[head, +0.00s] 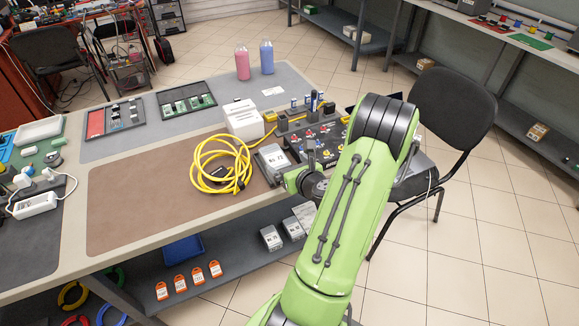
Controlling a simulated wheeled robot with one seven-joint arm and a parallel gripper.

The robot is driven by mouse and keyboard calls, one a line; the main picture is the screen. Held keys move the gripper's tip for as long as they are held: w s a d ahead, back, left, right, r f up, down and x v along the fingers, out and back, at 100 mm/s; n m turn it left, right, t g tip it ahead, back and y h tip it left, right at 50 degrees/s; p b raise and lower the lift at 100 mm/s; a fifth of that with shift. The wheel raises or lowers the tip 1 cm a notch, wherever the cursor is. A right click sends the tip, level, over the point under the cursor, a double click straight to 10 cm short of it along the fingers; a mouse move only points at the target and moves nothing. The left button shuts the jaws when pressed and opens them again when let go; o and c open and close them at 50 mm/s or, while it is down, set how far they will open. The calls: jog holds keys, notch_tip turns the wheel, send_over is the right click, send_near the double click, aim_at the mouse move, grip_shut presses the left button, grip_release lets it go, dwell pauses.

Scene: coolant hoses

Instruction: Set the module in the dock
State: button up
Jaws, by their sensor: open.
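A grey module (271,158) with a white label lies on the table near its right end, beside a coil of yellow hose (222,168). More grey labelled boxes (270,237) stand on the shelf below. A dark panel with coloured fittings (312,138), which may hold the dock, is just right of the module on the table; my arm hides part of it. I cannot pick out the dock for certain. My gripper (292,180) is close to the module's near right corner, open, with its fingertips mostly hidden; I cannot tell whether it touches the module.
A white box (243,121) stands behind the module. Pink (242,63) and blue (267,58) bottles stand at the back. The brown mat (140,205) is clear left of the hose. A black chair (450,105) stands to the right. Orange tags (180,283) lie on the lower shelf.

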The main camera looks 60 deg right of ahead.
jog(key=w+a+r+n+g+y, duration=0.1)
jog(key=w+a+r+n+y, duration=0.15)
jog(key=a+n, duration=0.55)
jog(key=w+a+r+n+g+y, duration=0.1)
jog(key=w+a+r+n+y, duration=0.15)
jog(key=a+n, duration=0.55)
jog(key=w+a+r+n+g+y, duration=0.1)
jog(key=w+a+r+n+y, duration=0.2)
jog(key=a+n, duration=0.55)
jog(key=s+a+r+n+g, duration=0.1)
jog(key=s+a+r+n, duration=0.2)
jog(key=s+a+n, duration=0.2)
jog(key=s+a+r+n+g+h, duration=0.1)
jog(key=s+a+r+n, duration=0.3)
jog(key=s+n, duration=0.7)
jog(key=shift+a+n+g, duration=0.5)
jog(key=shift+a+n, duration=0.25)
jog(key=shift+n, duration=0.1)
jog(key=shift+s, duration=0.1)
